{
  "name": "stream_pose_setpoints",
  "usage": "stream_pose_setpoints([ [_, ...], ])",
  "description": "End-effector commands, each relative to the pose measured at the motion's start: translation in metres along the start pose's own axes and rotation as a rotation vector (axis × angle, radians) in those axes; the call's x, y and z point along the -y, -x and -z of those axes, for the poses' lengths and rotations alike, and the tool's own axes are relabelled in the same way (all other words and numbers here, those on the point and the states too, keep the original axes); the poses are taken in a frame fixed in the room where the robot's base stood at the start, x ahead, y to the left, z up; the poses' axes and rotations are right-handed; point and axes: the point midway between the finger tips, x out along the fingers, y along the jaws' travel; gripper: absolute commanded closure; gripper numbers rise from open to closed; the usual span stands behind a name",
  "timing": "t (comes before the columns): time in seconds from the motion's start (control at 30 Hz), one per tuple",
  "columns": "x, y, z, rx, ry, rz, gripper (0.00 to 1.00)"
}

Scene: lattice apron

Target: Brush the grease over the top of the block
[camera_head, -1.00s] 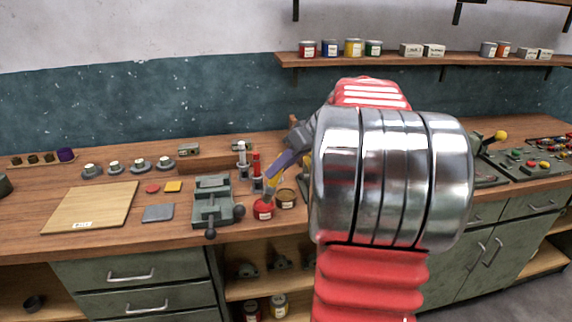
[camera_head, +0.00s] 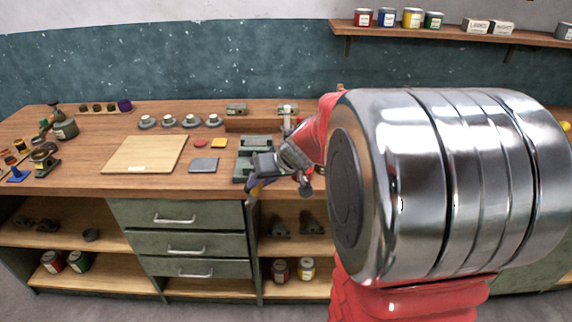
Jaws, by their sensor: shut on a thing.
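My gripper (camera_head: 254,184) is at the bench's front edge, right of the grey plate, in front of the vise. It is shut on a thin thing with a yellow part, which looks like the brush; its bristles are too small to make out. A flat grey square plate (camera_head: 203,165) lies on the bench left of my gripper, and may be the block. My gripper is apart from it. A green-grey vise (camera_head: 252,144) stands behind my gripper and is partly covered by it. No grease tin is visible now; my arm hides the bench to the right.
A wooden board (camera_head: 143,155) lies left of the plate. A red disc (camera_head: 200,142) and a yellow square (camera_head: 219,143) lie behind the plate. Several small cups (camera_head: 168,121) stand at the back. The front strip of the bench (camera_head: 160,183) is clear.

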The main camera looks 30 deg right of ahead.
Motion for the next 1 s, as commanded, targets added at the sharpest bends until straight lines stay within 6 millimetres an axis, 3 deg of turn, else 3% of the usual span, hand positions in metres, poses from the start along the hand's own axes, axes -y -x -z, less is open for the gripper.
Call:
stream_pose_setpoints([
  [0.3, 0.054, -0.059, -0.029, -0.009, -0.075, -0.059, 1.00],
  [0.7, 0.114, -0.120, -0.063, -0.034, -0.154, -0.140, 1.00],
  [1.0, 0.129, -0.135, -0.068, -0.058, -0.175, -0.148, 1.00],
])
